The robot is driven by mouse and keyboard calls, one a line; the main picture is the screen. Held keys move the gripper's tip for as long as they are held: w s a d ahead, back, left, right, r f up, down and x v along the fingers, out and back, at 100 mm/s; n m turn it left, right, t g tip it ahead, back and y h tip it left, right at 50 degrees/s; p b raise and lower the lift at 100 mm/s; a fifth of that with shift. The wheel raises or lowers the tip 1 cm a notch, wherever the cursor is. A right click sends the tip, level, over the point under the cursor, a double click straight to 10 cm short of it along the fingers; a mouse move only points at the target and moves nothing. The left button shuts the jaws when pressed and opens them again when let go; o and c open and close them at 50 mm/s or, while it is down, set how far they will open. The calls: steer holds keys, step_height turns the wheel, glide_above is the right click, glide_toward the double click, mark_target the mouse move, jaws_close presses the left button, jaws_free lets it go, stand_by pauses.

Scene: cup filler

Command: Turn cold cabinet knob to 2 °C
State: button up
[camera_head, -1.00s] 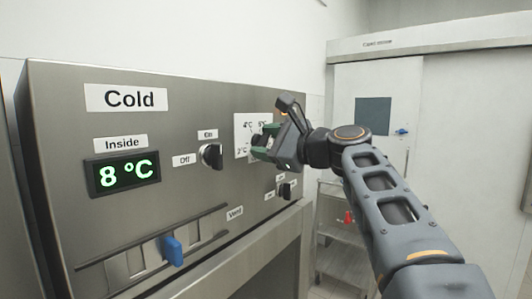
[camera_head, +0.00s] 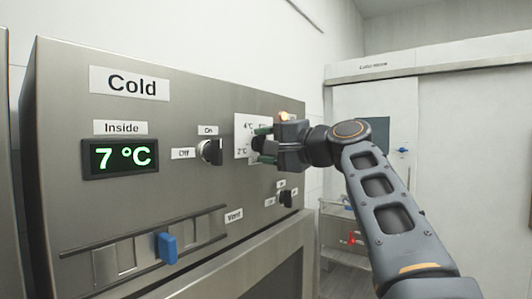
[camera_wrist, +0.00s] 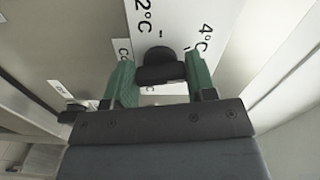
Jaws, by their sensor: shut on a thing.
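The cold cabinet's temperature knob (camera_wrist: 160,62) is black and sits on a white dial plate (camera_head: 243,124) marked 2 °C and 4 °C, right of the Off/On knob. My gripper (camera_head: 264,145) is at the dial, its green fingers one above the other and shut on the knob. In the wrist view the fingers (camera_wrist: 159,78) stand on either side of it. Which mark the knob points to is unclear, as my gripper hides part of the dial. The Inside display (camera_head: 121,157) reads 7 °C in green.
The Off/On knob (camera_head: 210,152) is close left of my gripper. A smaller black switch (camera_head: 286,198) sits below it. A blue vent slider (camera_head: 166,248) is on the lower panel. A metal cart (camera_head: 345,235) stands behind my arm.

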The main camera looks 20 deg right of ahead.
steer(key=n+b, duration=0.1)
steer(key=n, duration=0.1)
steer(key=n+b, duration=0.1)
steer(key=n, duration=0.1)
steer(key=shift+f+n, duration=0.2)
steer(key=shift+n, duration=0.1)
steer(key=n+b, duration=0.1)
steer(key=n, duration=0.2)
steer(key=shift+n, duration=0.4)
steer(key=n+b, duration=0.1)
steer(key=n, duration=0.3)
steer(key=shift+w+d+f, duration=0.1)
steer(key=shift+n+b, duration=0.4)
steer(key=shift+n, duration=1.2)
steer(key=o, duration=0.9)
steer(key=shift+o, duration=0.2)
steer(key=shift+r, duration=0.2)
